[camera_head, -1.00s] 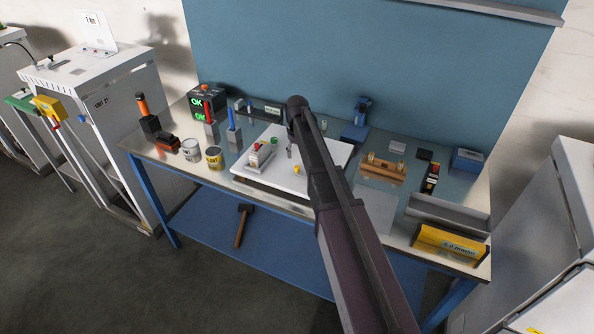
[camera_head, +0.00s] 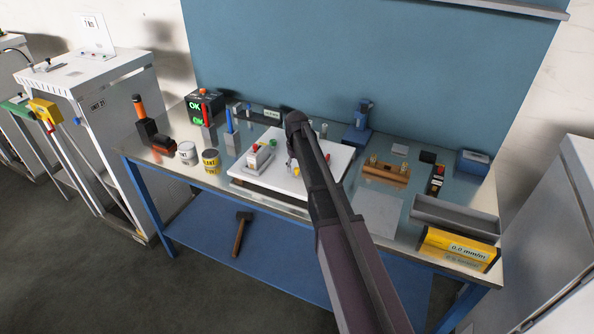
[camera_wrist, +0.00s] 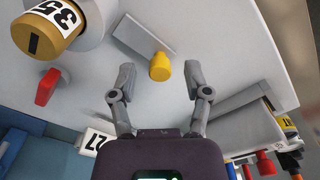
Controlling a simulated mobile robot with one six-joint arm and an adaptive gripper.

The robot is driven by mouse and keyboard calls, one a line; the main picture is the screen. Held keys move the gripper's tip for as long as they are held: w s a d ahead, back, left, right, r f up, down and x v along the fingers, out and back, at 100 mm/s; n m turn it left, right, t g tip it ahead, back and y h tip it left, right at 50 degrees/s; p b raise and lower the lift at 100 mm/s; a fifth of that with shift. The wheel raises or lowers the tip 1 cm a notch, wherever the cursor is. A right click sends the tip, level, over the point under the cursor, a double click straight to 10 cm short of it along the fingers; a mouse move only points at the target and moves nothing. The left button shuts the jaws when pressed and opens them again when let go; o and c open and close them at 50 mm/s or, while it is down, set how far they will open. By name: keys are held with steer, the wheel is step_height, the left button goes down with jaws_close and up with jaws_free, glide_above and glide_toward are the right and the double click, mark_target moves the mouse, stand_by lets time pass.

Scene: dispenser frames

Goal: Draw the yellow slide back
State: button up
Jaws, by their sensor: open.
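The yellow slide knob (camera_wrist: 160,66) shows in the wrist view as a small rounded yellow piece at the end of a flat grey strip (camera_wrist: 143,37) on a white board. My gripper (camera_wrist: 160,74) is open, with one finger on each side of the knob. I see gaps between knob and fingers in the picture; contact cannot be told. In the head view the yellow knob (camera_head: 297,171) is a small spot on the white board (camera_head: 322,160), beside my gripper, which is mostly hidden by my arm.
In the wrist view a yellow cylinder marked 35 (camera_wrist: 45,30) and a red part (camera_wrist: 47,87) stand at the left. In the head view a grey block with a red top (camera_head: 257,157) stands on the board's left. Cans (camera_head: 211,161), a wooden block (camera_head: 386,173) and a grey tray (camera_head: 455,213) surround the board.

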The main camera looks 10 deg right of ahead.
stand_by(0.3)
jaws_close()
steer(key=shift+w+a, duration=0.8)
steer(key=shift+a, duration=0.3)
jaws_free()
steer(key=shift+d, duration=0.1)
